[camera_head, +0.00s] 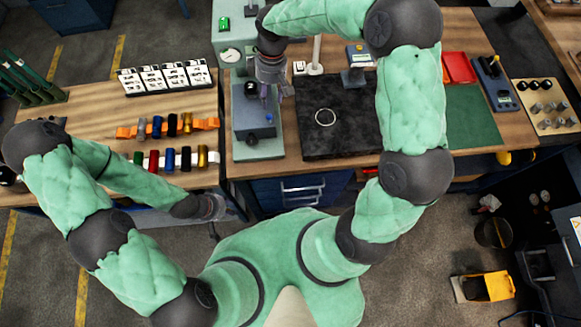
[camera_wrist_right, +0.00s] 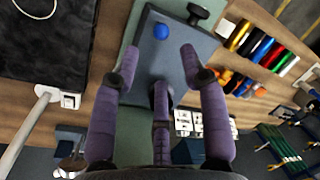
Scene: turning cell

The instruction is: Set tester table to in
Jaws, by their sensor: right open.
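The tester table appears to be the blue-grey slab (camera_head: 250,120) on a pale green base (camera_head: 243,153), left of the black plate. In the right wrist view the slab (camera_wrist_right: 150,62) carries a blue ball knob (camera_wrist_right: 161,31), and a black knob (camera_wrist_right: 198,13) sticks out at its edge. My right gripper (camera_head: 271,88) hangs over the slab's far part. Its purple fingers (camera_wrist_right: 163,75) are spread and empty, with the blue knob beyond their tips. My left gripper (camera_head: 212,207) is low at the bench's front edge, away from the slab; its fingers are not clear.
A green gauge housing (camera_head: 229,35) stands behind the slab. The black plate (camera_head: 345,135) with a pale ring lies to the right. Racks of coloured parts (camera_head: 170,127) and white cards (camera_head: 165,78) are to the left. A white post (camera_head: 316,58) stands behind the plate.

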